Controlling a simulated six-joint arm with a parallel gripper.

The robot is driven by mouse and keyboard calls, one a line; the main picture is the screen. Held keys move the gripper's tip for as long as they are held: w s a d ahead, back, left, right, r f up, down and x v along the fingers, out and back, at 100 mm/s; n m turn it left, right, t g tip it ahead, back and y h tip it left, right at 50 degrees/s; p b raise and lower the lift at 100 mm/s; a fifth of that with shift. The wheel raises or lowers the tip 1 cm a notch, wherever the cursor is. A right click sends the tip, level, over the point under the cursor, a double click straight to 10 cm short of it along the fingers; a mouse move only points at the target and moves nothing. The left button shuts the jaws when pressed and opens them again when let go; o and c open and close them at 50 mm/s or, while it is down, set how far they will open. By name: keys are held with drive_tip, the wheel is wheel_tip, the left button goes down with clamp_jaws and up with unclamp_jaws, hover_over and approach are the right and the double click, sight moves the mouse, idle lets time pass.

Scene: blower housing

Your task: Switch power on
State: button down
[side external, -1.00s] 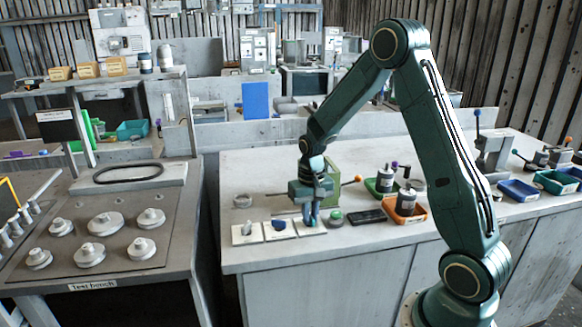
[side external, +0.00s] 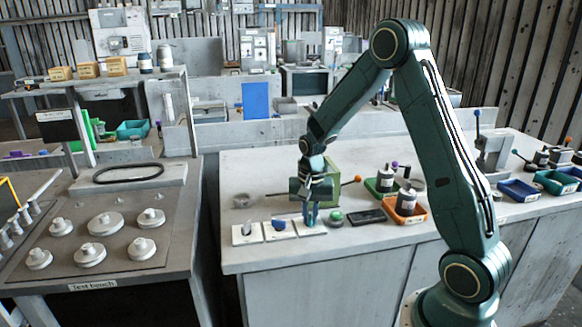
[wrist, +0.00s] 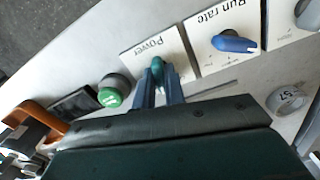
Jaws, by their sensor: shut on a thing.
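The white Power plate (side external: 314,231) is the rightmost of three plates along the bench front in the side view. It also shows in the wrist view (wrist: 135,63), with the word "Power" printed on it. My gripper (side external: 310,219) points down over this plate. In the wrist view the blue fingers of my gripper (wrist: 157,76) are shut on the green power knob (wrist: 158,68), one on each side. The knob's top shows between the fingertips; its lower part and any position marks near it are partly hidden.
The Run rate plate with its blue knob (wrist: 236,43) is beside the Power plate. A green push button (wrist: 110,93) stands on the other side. A black flat box (side external: 367,216) and an orange bin (side external: 404,216) lie to the right.

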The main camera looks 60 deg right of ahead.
sight(310, 216)
drive_tip(key=shift+m, duration=2.1)
drive_tip(key=c, duration=1.6)
unclamp_jaws()
drive_tip(key=shift+o, duration=0.2)
drive_tip(key=shift+r, duration=0.1)
drive_tip(key=shift+r, duration=2.9)
